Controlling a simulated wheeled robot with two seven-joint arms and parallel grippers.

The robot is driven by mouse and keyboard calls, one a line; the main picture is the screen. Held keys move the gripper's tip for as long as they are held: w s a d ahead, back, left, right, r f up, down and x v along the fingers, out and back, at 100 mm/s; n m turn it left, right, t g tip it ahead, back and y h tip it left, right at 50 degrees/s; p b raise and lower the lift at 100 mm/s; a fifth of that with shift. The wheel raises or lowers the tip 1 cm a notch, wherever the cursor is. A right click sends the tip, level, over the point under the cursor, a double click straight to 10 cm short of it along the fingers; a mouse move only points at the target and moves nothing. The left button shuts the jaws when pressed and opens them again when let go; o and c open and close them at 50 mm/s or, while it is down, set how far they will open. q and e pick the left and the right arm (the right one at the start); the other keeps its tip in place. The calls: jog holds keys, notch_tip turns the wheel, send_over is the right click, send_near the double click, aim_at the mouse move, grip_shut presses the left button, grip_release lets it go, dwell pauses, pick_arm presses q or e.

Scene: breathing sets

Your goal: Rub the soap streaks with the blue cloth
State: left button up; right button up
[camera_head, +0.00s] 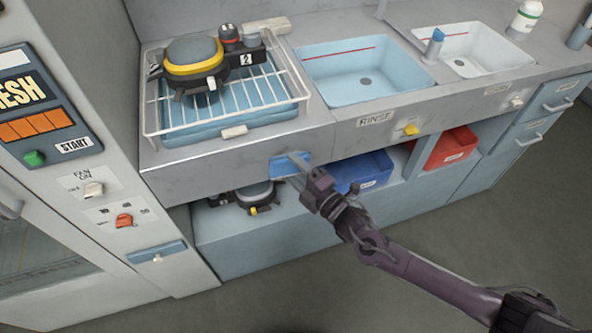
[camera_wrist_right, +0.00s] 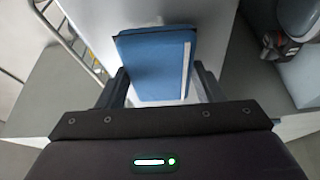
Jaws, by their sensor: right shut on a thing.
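The blue cloth (camera_head: 289,164) is at the grey front panel of the counter (camera_head: 235,163), below the wire rack. My right gripper (camera_head: 305,172) is shut on it. In the right wrist view the cloth (camera_wrist_right: 153,62) is a flat blue pad with a pale stripe near its right edge, between the two fingers. I cannot tell whether the cloth touches the panel. I cannot make out any soap streaks clearly; the cloth and gripper hide part of the panel. My left gripper is not in view.
A yellow-rimmed breathing set (camera_head: 193,57) sits on the wire rack (camera_head: 292,80). The rinse sink (camera_head: 350,72) is to its right. Below the counter are another set (camera_head: 255,194), a blue bin (camera_head: 366,172) and a red bin (camera_head: 450,148). The floor (camera_head: 490,235) is clear.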

aim_at(308, 161)
jog(key=shift+w+a+b, duration=0.3)
jog(key=shift+w+b, duration=0.3)
jog(key=shift+w, duration=0.35)
jog(key=shift+w+d, duration=0.25)
jog(key=shift+d, duration=0.65)
jog(key=shift+w+d, duration=0.2)
jog(key=shift+d, duration=0.85)
jog(key=shift+w, duration=0.15)
jog(key=shift+s+a+r, duration=0.1)
jog(key=shift+s+a, duration=0.15)
jog(key=shift+a, duration=0.75)
jog(key=shift+s+a+r, duration=0.1)
jog(key=shift+s+a, duration=0.15)
jog(key=shift+a, duration=0.7)
